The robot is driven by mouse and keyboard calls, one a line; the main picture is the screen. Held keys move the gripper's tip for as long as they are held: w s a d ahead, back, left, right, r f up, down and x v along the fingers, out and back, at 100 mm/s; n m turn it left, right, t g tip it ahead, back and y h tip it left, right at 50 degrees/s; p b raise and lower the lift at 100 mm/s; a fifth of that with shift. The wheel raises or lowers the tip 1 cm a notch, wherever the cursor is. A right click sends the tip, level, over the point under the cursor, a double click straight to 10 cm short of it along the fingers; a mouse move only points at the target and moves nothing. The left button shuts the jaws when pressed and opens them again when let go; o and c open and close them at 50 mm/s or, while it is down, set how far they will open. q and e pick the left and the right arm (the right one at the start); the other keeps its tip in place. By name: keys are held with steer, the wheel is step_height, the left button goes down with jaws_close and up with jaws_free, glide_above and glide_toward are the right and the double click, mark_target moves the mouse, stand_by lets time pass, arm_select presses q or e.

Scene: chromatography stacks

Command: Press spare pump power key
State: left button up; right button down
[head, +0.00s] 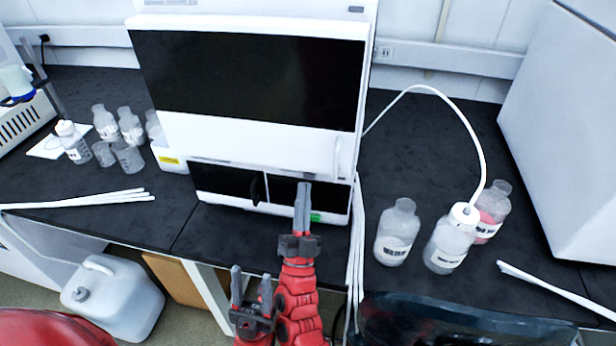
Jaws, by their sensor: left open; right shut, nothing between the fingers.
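A white instrument stack (245,150) stands on the dark bench. Its lower unit (228,202) has dark front panels with a small green patch (316,217) at the lower right. I cannot make out which part is the spare pump, or its power key. My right gripper (303,190) is shut and empty. Its fingers overlap the right part of the lower unit in the picture, just left of the green patch; contact cannot be told. My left gripper (252,284) is open and empty, lower in the picture, in front of the bench edge.
Bottles, including a clear one (397,232) and a white-capped one (451,239) with a tube, stand right of the stack. More bottles (130,126) stand at left. White tubes (355,250) hang beside the stack. A jug (115,297) sits below the bench.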

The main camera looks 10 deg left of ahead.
stand_by(0.3)
steer(key=shift+w+b, duration=0.4)
steer(key=shift+w, duration=0.05)
steer(key=shift+w, duration=0.3)
stand_by(0.4)
steer(key=shift+w+d+r+b, duration=0.15)
steer(key=shift+r+b, duration=0.25)
steer(key=shift+r, duration=0.05)
stand_by(0.5)
steer(key=shift+s+f, duration=0.4)
steer(key=shift+f, duration=0.15)
steer(key=shift+s, duration=0.15)
